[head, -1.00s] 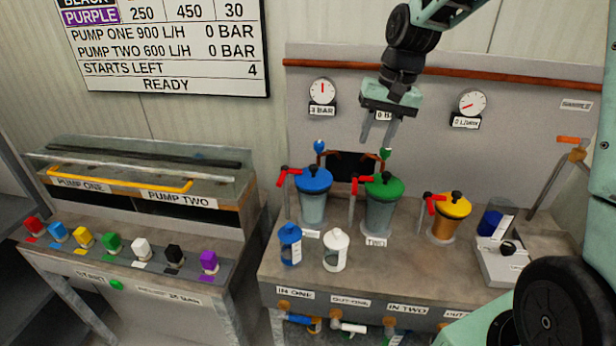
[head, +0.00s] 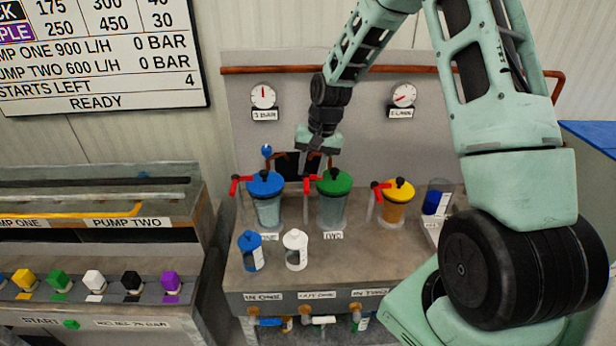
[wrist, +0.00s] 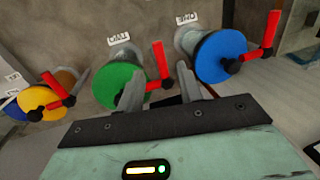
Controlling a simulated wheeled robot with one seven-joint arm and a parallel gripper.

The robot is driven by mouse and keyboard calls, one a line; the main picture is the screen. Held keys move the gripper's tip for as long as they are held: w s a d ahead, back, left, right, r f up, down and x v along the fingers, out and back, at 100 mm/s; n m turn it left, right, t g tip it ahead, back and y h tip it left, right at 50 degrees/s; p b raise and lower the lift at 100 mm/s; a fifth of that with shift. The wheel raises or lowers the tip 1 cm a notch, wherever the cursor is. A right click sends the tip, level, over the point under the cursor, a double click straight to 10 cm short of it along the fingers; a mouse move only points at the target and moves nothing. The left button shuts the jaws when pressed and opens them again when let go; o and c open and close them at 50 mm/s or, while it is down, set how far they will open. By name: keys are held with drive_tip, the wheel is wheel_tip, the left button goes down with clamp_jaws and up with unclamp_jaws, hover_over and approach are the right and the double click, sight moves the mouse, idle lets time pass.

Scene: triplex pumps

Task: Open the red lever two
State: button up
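Red lever two (head: 307,184) stands at the left of the green-lidded vessel (head: 335,183), whose label looks like TWO. In the wrist view the lever (wrist: 159,60) shows beside the green lid (wrist: 118,86), between the fingertip lines. My gripper (head: 313,168) points down just above and behind the lever in the head view. In the wrist view my gripper (wrist: 158,80) has its fingers apart with nothing held. I cannot tell whether a finger touches the lever.
The blue-lidded vessel (head: 265,184) with its red lever (head: 236,184) stands to the left. The yellow-lidded vessel (head: 398,190) is to the right. Blue (head: 250,251) and white (head: 295,250) canisters stand in front. The backboard (head: 350,90) rises behind.

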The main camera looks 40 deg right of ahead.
sight(307, 186)
drive_tip(key=shift+w+a+f+p, duration=0.15)
drive_tip(key=shift+a+f+p, duration=0.05)
drive_tip(key=shift+f, duration=0.95)
drive_tip(key=shift+w+a+f+p, duration=0.1)
drive_tip(key=shift+a+f+p, duration=0.1)
drive_tip(key=shift+f, duration=0.9)
clamp_jaws()
